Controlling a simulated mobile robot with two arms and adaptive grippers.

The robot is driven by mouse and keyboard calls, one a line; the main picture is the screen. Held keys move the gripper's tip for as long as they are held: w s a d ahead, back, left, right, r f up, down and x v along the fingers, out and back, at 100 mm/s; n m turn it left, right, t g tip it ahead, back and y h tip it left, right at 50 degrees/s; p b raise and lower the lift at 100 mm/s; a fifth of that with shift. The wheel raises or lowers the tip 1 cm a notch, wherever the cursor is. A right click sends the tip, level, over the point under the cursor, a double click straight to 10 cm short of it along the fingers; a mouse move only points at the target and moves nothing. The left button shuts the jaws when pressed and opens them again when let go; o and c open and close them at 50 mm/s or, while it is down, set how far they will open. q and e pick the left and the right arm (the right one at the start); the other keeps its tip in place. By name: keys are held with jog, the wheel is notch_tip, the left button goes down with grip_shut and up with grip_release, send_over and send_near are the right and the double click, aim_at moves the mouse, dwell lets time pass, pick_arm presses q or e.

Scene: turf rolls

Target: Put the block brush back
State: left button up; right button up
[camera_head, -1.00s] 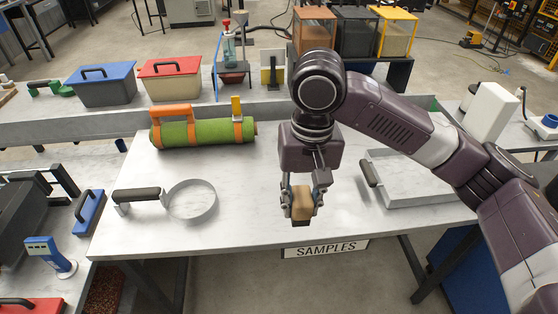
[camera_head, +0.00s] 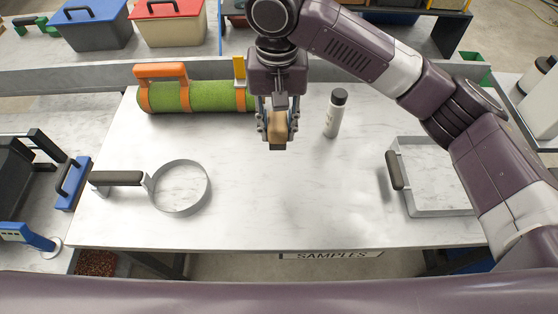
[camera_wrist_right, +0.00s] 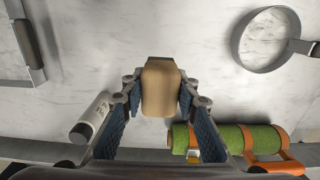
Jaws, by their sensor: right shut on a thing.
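The block brush (camera_head: 278,128) is a small tan wooden block with a dark lower part. My right gripper (camera_head: 278,119) is shut on it and holds it over the table, just right of the green turf roll. In the right wrist view the brush (camera_wrist_right: 160,88) sits between the two fingers of the gripper (camera_wrist_right: 161,100). I cannot tell how far above the table it is. My left gripper is not in view.
The turf roll (camera_head: 208,99) with orange straps lies at the back of the white table (camera_head: 300,210). A white bottle (camera_head: 334,118) stands right of the gripper. A ring with a handle (camera_head: 207,190) lies left, a shallow tray (camera_head: 440,212) right. The middle front is clear.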

notch_tip(320, 180, down, 9)
jog(key=shift+w+d+f+p, duration=0.1)
jog(key=shift+w+p, duration=0.05)
jog(key=shift+p, duration=0.3)
jog(key=shift+f, duration=0.25)
notch_tip(320, 180, down, 4)
pick_arm(q)
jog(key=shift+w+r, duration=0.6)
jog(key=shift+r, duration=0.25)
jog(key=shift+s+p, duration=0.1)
jog(key=shift+p, duration=0.2)
pick_arm(e)
jog(key=shift+f, duration=0.1)
jog(key=o, duration=1)
